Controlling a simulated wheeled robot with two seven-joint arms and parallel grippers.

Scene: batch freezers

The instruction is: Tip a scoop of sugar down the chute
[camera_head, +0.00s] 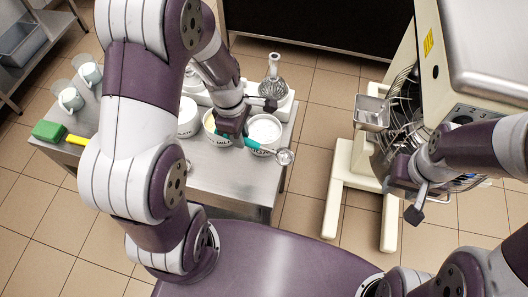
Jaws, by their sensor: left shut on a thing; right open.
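My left gripper (238,133) is shut on the teal handle of a scoop (285,156). The scoop's metal bowl sticks out to the right, past the front of a white tub (264,148) of white powder. I cannot tell whether the bowl holds sugar. A square metal chute (371,111) juts from the left side of the big cream mixer machine (426,60), to the right of the scoop and apart from it. My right gripper (409,203) is open and empty in front of the machine's wire guard.
The machine's cream legs (338,190) stand on the tiles. Floor between table and machine is clear.

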